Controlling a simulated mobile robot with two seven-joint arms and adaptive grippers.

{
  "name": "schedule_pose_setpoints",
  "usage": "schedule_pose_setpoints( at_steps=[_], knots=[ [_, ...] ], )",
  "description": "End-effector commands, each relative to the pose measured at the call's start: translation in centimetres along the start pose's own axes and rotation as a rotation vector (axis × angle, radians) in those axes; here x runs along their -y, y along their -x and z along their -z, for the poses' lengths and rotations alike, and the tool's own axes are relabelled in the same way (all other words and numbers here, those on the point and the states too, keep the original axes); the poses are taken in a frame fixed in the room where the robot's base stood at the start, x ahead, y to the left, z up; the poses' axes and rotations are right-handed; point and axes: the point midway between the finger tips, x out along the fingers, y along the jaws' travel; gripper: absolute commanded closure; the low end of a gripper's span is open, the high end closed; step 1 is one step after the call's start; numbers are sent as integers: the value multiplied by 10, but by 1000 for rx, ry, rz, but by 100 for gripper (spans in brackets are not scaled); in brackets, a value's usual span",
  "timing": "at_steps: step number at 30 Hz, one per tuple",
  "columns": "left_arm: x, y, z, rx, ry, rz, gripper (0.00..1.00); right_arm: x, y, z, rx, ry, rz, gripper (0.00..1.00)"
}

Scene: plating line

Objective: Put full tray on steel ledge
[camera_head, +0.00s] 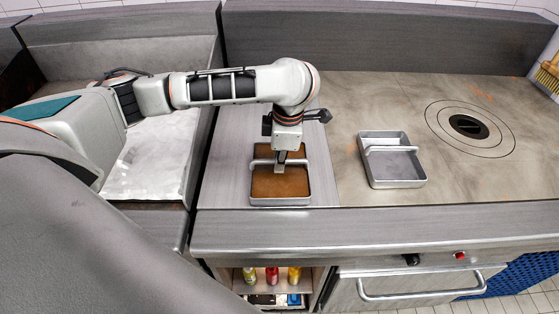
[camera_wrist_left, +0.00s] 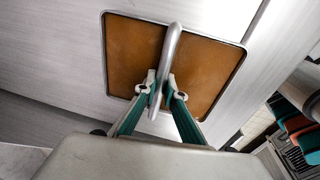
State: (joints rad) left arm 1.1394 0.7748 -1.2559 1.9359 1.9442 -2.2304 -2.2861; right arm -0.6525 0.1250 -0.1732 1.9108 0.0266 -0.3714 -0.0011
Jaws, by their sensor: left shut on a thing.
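The full tray (camera_head: 281,184) is a metal tray filled with a flat brown mass, with a bar handle across it. It is level over the steel ledge (camera_head: 231,160), left of the cooktop. I cannot tell whether it touches the ledge. My left gripper (camera_head: 280,168) points down and is shut on the tray's handle. In the left wrist view the fingers (camera_wrist_left: 160,92) close around the handle (camera_wrist_left: 172,50), with brown filling (camera_wrist_left: 203,70) on both sides. My right gripper is not in view.
An empty metal tray (camera_head: 397,180) with a handle stands on the cooktop (camera_head: 360,95) to the right, near a round drain-like burner (camera_head: 468,126). A raised back wall runs behind. Bottles (camera_head: 271,275) stand on a shelf below the front edge. A brush (camera_head: 549,75) is far right.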

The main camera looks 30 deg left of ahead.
Motion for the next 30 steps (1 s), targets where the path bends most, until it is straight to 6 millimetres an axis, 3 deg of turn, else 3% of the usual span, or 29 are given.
schedule_pose_setpoints(
  at_steps=[2,3,4,17,23,30],
  knots=[
    [0,-2,0,0,0,0,100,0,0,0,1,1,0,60],
    [0,-1,0,0,0,1,80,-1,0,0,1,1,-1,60],
    [0,-1,0,0,0,1,74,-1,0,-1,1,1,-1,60],
    [-1,4,0,0,0,-2,74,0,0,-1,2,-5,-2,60],
    [-2,30,0,2,-1,-4,74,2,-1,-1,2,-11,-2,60],
    [-1,76,0,1,-1,-6,74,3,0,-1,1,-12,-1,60]
  ],
)
